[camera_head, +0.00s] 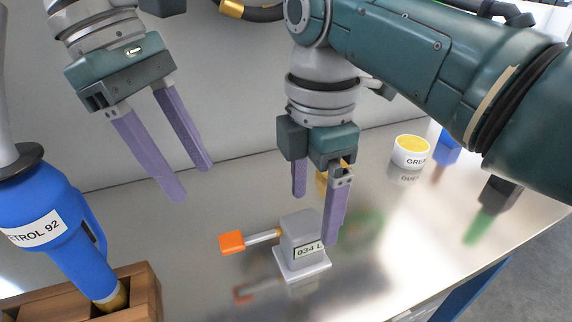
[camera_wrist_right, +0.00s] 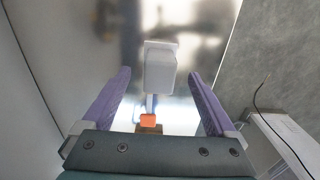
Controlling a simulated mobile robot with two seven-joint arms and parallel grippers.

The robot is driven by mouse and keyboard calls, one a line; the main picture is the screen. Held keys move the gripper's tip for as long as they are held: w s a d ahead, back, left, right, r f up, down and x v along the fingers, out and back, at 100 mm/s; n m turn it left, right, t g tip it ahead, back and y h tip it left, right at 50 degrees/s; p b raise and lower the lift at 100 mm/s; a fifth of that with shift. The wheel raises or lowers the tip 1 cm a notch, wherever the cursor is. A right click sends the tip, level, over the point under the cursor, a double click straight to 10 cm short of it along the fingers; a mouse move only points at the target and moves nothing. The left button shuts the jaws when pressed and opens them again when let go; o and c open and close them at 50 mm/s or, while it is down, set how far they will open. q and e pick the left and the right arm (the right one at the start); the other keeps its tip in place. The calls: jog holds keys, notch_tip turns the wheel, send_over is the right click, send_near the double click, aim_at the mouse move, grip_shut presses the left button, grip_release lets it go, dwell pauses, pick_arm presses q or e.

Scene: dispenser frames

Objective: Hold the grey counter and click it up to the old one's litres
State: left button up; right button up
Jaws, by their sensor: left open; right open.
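The grey counter (camera_head: 301,243) stands upright on its flat base on the shiny bench and shows "034 L" on its front. An orange-tipped lever (camera_head: 232,242) sticks out from its left side. My right gripper (camera_head: 315,215) is open just above and behind the counter, in front of part of it. In the right wrist view the counter (camera_wrist_right: 160,68) lies ahead between the open fingers, apart from both, with the orange lever tip (camera_wrist_right: 148,121) nearer the palm. My left gripper (camera_head: 191,184) is open and empty, up and to the left over the bench. No second counter is seen.
A blue nozzle labelled "PETROL 92" (camera_head: 62,225) stands in a wooden holder (camera_head: 143,290) at the left. A white cup marked "GREA…" (camera_head: 411,151) and a blue object (camera_head: 447,146) stand at the back right. The bench (camera_head: 400,250) is clear right of the counter.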

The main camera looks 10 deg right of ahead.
aim_at(310, 238)
notch_tip(310, 238, down, 7)
jog(key=shift+f, duration=0.15)
dwell(0.4)
grip_shut()
dwell(0.7)
dwell(0.9)
pick_arm(q)
grip_shut()
dwell(1.6)
